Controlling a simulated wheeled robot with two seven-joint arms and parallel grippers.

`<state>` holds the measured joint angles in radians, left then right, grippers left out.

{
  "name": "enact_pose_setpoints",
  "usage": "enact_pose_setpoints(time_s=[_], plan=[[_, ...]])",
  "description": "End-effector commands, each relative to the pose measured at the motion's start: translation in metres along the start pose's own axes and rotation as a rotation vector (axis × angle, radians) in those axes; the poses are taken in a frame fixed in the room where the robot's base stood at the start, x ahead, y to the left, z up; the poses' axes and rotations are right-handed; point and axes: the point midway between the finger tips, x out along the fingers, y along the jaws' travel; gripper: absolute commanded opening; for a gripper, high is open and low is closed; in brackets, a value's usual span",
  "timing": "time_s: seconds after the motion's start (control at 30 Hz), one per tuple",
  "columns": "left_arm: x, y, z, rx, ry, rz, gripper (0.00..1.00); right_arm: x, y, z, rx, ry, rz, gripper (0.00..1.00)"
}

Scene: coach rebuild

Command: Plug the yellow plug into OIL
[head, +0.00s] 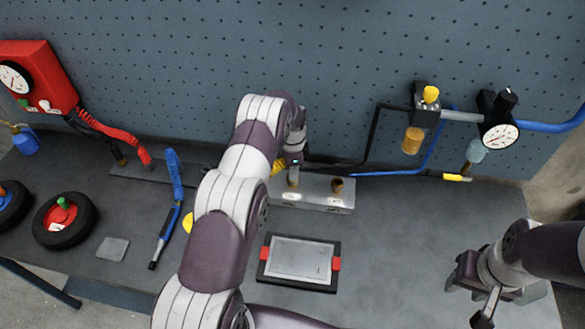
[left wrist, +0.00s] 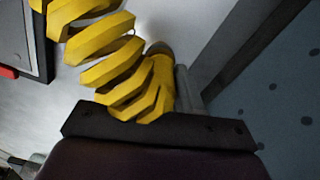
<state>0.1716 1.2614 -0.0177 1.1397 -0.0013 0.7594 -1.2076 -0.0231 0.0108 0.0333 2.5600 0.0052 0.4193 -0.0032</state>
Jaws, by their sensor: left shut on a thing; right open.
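The grey socket box (head: 320,200) stands at the back of the bench with two round sockets on top, the left one (head: 293,183) and the right one (head: 337,187). Each has a small light label, too small to read. My left gripper (head: 293,163) is shut on the yellow plug (head: 279,167), just above and behind the left socket. In the left wrist view the yellow ribbed part (left wrist: 120,75) curves up from the dark jaw. The plug's tip is hidden, so I cannot tell whether it touches a socket. My right gripper (head: 478,285) is open and empty at the right front.
A tablet-like panel with red side clips (head: 300,262) lies before the box. A blue-handled tool (head: 174,185), a grey pad (head: 113,249) and tyres (head: 64,220) are at left. Hoses, a gauge (head: 499,133) and a filter unit (head: 425,105) are at right. The right bench is mostly clear.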

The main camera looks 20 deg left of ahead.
Motion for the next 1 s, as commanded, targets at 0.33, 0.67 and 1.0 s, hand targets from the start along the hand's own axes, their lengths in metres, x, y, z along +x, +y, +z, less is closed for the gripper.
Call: enact_pose_setpoints(time_s=[0.33,0.67,1.0], plan=[[-0.001,-0.001,0.0,0.0,0.0,-0.001,0.63,0.0,0.0,0.0,0.0,0.0,0.0,0.43],[-0.041,-0.002,-0.001,0.0,0.003,-0.007,0.63,0.025,0.0,0.003,0.0,0.0,0.0,0.43],[-0.128,0.0,0.0,0.0,0.0,-0.001,0.63,0.003,0.0,0.0,0.0,0.001,0.0,0.43]])
